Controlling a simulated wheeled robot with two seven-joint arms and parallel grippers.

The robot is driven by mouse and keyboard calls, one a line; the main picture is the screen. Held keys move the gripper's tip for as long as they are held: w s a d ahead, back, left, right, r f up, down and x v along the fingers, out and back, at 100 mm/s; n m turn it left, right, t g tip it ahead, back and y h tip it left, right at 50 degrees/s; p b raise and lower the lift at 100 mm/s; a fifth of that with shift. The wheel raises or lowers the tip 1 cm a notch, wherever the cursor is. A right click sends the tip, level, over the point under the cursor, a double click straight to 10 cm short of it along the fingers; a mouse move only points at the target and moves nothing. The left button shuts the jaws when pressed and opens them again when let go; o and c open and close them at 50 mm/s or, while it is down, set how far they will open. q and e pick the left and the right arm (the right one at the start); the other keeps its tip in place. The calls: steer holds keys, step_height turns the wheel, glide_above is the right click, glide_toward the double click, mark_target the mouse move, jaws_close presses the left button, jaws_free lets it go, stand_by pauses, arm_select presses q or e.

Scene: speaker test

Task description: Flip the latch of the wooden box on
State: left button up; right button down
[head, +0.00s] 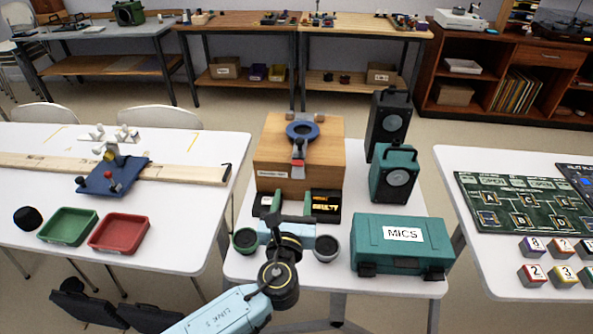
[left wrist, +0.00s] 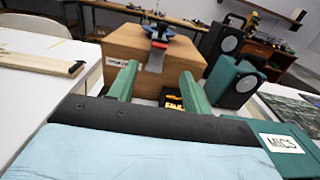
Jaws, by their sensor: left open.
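The wooden box (head: 330,150) stands on the middle table; it also fills the upper middle of the left wrist view (left wrist: 125,45). A blue ring-shaped part (head: 302,131) sits on its top. A grey and red latch-like piece (head: 298,160) hangs over the box's near upper edge, below the ring; it also shows in the left wrist view (left wrist: 156,58). My left gripper (head: 290,200) is in front of the box, its two green fingers spread and pointing at it. Nothing is between the fingers (left wrist: 158,85), and they appear apart from the latch. My right gripper is not in view.
A teal MICS case (head: 370,255) lies at front right. A lit yellow-text display (head: 326,205) is before the box. Side tables hold a red tray (head: 118,233) and a circuit board (head: 520,203).

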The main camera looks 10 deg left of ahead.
arm_select(q)
steer(key=b, duration=0.2)
glide_toward(297, 170)
steer(key=w+r, duration=0.3)
steer(key=w, duration=0.2)
steer(key=shift+w+d+r, duration=0.15)
steer(key=shift+w+r, duration=0.05)
steer(key=shift+w, duration=0.45)
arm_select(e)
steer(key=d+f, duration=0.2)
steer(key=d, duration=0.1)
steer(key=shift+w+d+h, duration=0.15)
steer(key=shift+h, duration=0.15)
arm_select(q)
jaws_close()
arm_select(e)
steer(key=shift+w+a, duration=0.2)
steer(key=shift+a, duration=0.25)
